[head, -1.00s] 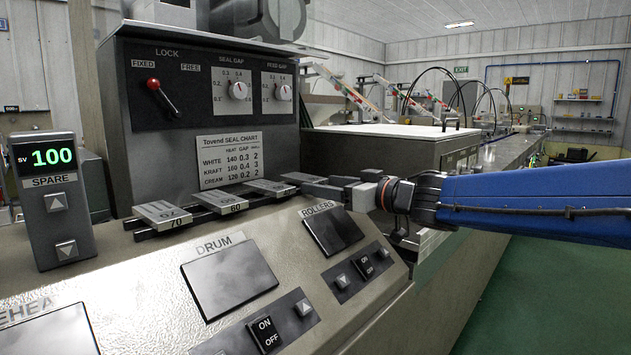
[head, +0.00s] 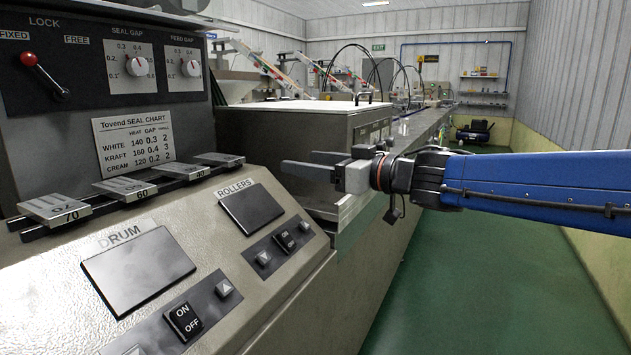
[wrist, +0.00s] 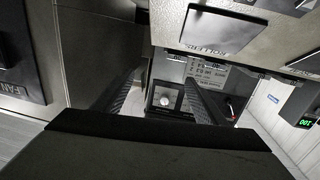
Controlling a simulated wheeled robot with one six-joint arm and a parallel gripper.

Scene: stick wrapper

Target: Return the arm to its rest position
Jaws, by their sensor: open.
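My gripper (head: 318,165) reaches in from the right on my blue arm. Its grey fingers point left in the head view, just right of the row of numbered plates (head: 128,188) and above the right end of the machine's sloped panel. In the wrist view my gripper (wrist: 160,88) shows two dark fingers spread apart with nothing between them. Beyond them is the grey upright panel with a gap knob (wrist: 165,99) and the seal chart (wrist: 209,71).
The sloped panel holds the DRUM display (head: 138,268), the ROLLERS display (head: 250,208) and rocker switches. A red-knobbed lock lever (head: 44,75) is at upper left. A lidded grey box (head: 285,120) stands behind my gripper. Green floor (head: 470,290) lies open at right.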

